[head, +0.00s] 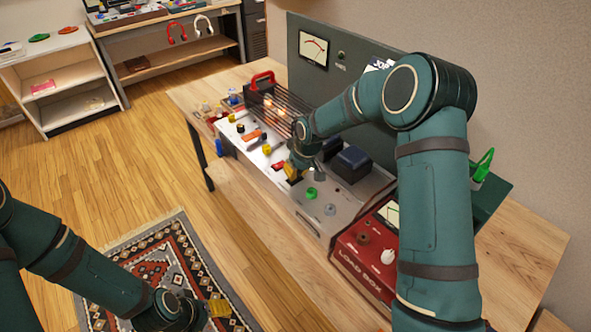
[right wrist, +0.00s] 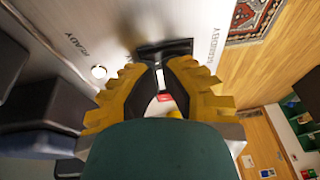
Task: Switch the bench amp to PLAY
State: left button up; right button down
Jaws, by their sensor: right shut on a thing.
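The bench amp (head: 343,207) stands on the wooden bench, with a silver top panel carrying several coloured knobs and a wire cage at its far-left end. My right gripper (head: 292,176) reaches down onto the panel. In the right wrist view, its yellow fingers (right wrist: 160,85) are closed around a black switch (right wrist: 165,48) on the panel. The panel reads READY, beside a small white lamp (right wrist: 99,72), and STANDBY near the switch. The fingers hide much of the switch, and I cannot tell its setting. My left gripper (head: 215,310) is low over the rug, away from the amp.
A red load box (head: 345,265) stands right of the amp. A green knob (head: 311,192) and dark transformer blocks (head: 351,164) are close to my right gripper. A tall grey panel with a meter (head: 314,49) stands behind. Small parts lie at the bench's left end.

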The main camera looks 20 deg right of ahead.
jog(key=shift+s+d+f, duration=0.15)
jog(key=shift+f, duration=0.25)
dwell(0.3)
jog(key=shift+s+a, duration=0.25)
jog(key=shift+a, duration=0.3)
jog(key=shift+s+a, duration=0.1)
jog(key=shift+a, duration=0.2)
jog(key=shift+r, duration=0.55)
jog(key=r, duration=0.1)
jog(key=r+p, duration=0.2)
jog(key=shift+w+d+r, duration=0.1)
jog(key=shift+w+r, duration=0.1)
jog(key=shift+w, duration=0.1)
jog(key=d+p+v, duration=0.1)
jog(key=v, duration=0.9)
jog(key=shift+w+d, duration=0.25)
jog(key=shift+d, duration=0.05)
